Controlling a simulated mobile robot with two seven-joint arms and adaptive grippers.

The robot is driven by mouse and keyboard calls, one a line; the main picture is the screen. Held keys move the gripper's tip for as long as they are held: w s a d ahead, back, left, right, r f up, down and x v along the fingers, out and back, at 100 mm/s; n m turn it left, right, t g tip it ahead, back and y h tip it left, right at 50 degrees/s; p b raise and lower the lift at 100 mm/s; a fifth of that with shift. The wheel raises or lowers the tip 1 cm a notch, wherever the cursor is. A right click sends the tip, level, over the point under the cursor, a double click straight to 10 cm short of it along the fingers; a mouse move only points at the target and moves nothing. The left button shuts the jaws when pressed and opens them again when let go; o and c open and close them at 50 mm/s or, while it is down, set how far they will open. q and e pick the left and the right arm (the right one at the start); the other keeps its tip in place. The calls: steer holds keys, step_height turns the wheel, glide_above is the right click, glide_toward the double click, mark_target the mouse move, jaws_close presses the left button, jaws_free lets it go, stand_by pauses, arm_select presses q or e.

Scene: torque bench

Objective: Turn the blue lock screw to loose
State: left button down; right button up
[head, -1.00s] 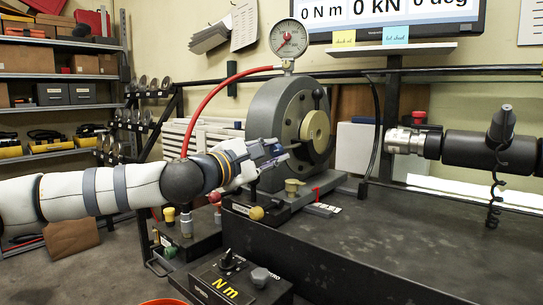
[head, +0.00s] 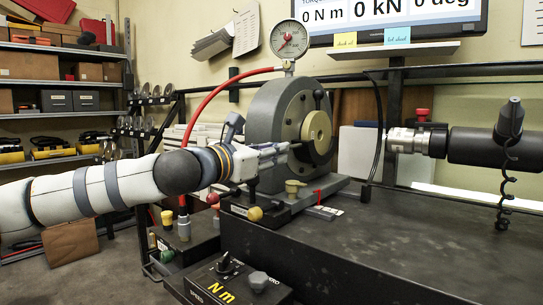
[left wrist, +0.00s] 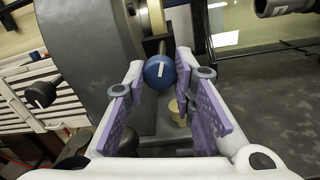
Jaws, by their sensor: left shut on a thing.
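The blue lock screw (left wrist: 160,72) shows in the left wrist view as a round blue head with a white mark, tilted a little from upright, on a thin shaft. My left gripper (head: 281,149) reaches in from the left to the front of the grey round housing (head: 265,125). In the head view the fingers hide the screw head. My right gripper is not in view.
A pressure gauge (head: 289,39) with a red hose (head: 217,95) stands on the housing. A pale yellow knob (head: 295,187) and a yellow ball (head: 255,214) are below the gripper. A black cylinder (head: 478,147) is at the right. The dark bench top (head: 400,240) is mostly clear.

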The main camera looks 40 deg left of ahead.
arm_select(q)
steer(key=shift+r+n, duration=0.1)
steer(key=shift+n, duration=0.7)
steer(key=c, duration=1.3)
jaws_free()
steer(key=shift+c, duration=0.2)
steer(key=s, duration=1.2)
steer(key=shift+a, duration=0.25)
